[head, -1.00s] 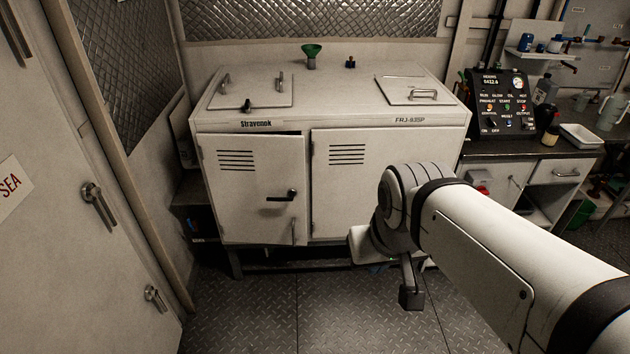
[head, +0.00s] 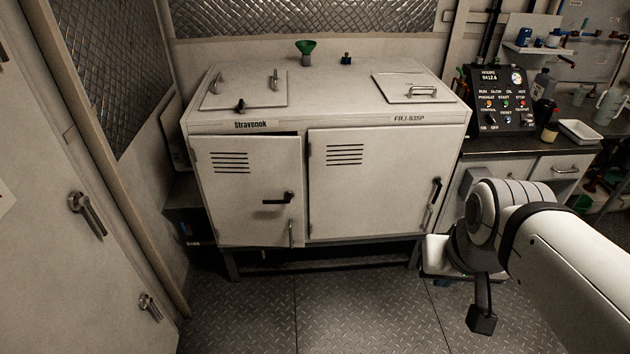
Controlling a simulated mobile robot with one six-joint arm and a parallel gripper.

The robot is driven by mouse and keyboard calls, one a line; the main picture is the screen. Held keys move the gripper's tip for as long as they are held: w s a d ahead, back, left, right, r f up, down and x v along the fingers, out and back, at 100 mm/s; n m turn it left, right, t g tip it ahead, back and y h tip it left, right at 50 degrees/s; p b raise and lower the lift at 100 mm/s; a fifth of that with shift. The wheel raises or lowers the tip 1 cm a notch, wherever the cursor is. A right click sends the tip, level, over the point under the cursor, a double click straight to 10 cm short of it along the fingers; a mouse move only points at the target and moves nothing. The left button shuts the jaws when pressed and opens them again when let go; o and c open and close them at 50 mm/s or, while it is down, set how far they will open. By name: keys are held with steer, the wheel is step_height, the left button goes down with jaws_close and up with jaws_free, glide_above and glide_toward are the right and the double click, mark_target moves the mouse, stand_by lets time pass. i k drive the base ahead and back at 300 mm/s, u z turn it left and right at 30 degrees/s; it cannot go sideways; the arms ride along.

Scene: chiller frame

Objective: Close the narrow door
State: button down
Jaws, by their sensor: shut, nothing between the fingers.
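The narrow door (head: 245,180) is the left one on the front of the white chiller cabinet (head: 340,92). It has vent slots and a black lever handle (head: 279,199). It stands slightly ajar, with a dark gap along its top near the right corner; its hinges are on the left. The wider door (head: 375,190) beside it looks shut. My gripper (head: 481,318) is at the lower right, pointing down, shut and empty. It is well to the right of the narrow door and apart from it; my wrist partly hides the gripper.
A counter with a control panel (head: 501,100) and a white tray (head: 580,132) stands at the right. A tall door with metal latches (head: 88,213) is close on the left. The tread-plate floor (head: 330,310) in front of the cabinet is clear.

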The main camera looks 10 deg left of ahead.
mark_target(236, 173)
steer(key=u, duration=0.05)
steer(key=i, duration=1)
steer(key=z, duration=0.05)
